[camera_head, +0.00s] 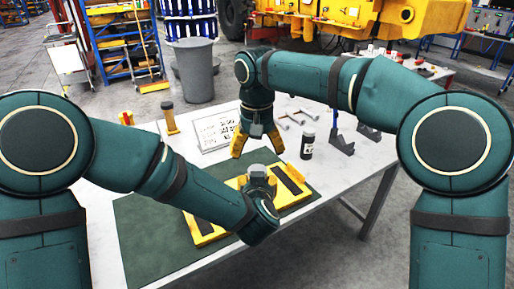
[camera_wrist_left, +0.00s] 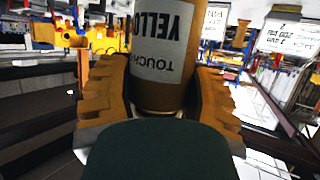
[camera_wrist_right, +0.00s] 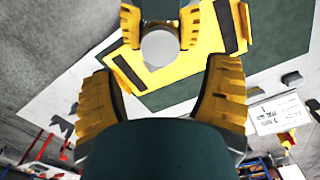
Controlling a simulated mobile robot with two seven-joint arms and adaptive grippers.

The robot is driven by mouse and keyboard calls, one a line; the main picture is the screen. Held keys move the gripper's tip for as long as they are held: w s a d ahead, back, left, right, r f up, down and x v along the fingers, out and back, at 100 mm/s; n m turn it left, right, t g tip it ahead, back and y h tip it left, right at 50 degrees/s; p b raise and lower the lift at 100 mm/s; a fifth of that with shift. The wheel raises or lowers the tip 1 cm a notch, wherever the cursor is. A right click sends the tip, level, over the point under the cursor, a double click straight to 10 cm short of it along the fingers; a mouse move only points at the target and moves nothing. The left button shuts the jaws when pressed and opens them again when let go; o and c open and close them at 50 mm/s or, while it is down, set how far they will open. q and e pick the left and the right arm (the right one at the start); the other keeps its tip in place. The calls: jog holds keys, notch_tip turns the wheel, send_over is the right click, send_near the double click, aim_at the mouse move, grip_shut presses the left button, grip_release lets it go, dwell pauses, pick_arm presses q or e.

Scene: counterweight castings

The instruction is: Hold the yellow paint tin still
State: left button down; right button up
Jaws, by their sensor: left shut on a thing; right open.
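The paint tin shows in the left wrist view (camera_wrist_left: 165,55) as a yellow-brown cylinder with a grey label, upside down in the picture. My left gripper (camera_wrist_right: 160,28) is shut on its sides. In the right wrist view the tin's round grey top (camera_wrist_right: 160,47) sits between the left fingers. In the head view that top (camera_head: 257,171) shows beyond my left wrist, which hides most of the tin. My right gripper (camera_head: 257,153) is open and empty, just above and beyond the tin. I cannot tell whether the tin touches the surface below.
A yellow casting with dark strips (camera_head: 207,236) lies on the green mat (camera_head: 140,240) under the left gripper. A dark jar (camera_head: 307,145), grey brackets (camera_head: 340,145), a sign (camera_head: 213,130) and a brown-handled item (camera_head: 170,118) stand on the white table. The mat's near left is clear.

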aim_at(257, 169)
jog(key=shift+f, duration=3.15)
jog(key=c, duration=1.3)
jog(key=shift+n, duration=1.7)
jog(key=o, duration=1.3)
jog(key=shift+r, duration=0.15)
